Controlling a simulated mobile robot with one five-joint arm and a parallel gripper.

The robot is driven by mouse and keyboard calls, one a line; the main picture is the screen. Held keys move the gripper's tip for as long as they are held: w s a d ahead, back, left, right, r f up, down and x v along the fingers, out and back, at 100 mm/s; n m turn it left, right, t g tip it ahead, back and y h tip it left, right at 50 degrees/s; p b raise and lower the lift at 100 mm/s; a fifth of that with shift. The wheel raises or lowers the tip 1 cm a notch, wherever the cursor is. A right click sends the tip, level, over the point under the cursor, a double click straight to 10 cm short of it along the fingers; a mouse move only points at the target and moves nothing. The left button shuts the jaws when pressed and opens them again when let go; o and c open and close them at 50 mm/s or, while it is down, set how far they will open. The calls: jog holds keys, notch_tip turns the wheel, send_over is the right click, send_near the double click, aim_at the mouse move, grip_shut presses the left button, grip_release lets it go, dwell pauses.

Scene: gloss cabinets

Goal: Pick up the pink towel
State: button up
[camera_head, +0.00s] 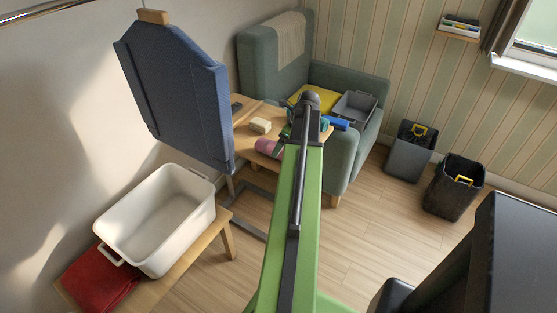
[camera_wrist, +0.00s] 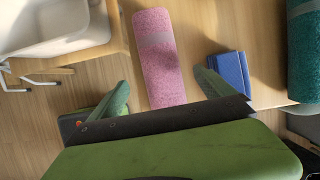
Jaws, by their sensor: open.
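The pink towel (camera_wrist: 160,62) is a rolled-up cylinder with a pale grey band, lying on a wooden table (camera_wrist: 206,22). In the head view the pink towel (camera_head: 267,147) shows near the table's front edge, just left of my arm, which hides part of it. My gripper (camera_wrist: 160,80) is open in the wrist view. One green finger is left of the towel's near end and the other is right of it. The towel lies between them in the picture; I cannot tell the height gap. My arm mostly hides the gripper in the head view.
A blue folded item (camera_wrist: 231,72) and a teal roll (camera_wrist: 304,50) lie right of the towel. A white tub (camera_head: 160,215) and red cloth (camera_head: 98,282) are on a low bench at left. An ironing board (camera_head: 180,85) leans behind. A green armchair (camera_head: 342,160) stands beyond the table.

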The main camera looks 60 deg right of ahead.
jog(key=b+x, duration=0.5)
jog(key=shift+s+d+f, duration=0.1)
jog(key=shift+f, duration=0.1)
jog(key=shift+r, duration=0.15)
jog(key=shift+c, duration=0.4)
jog(key=c, duration=1.5)
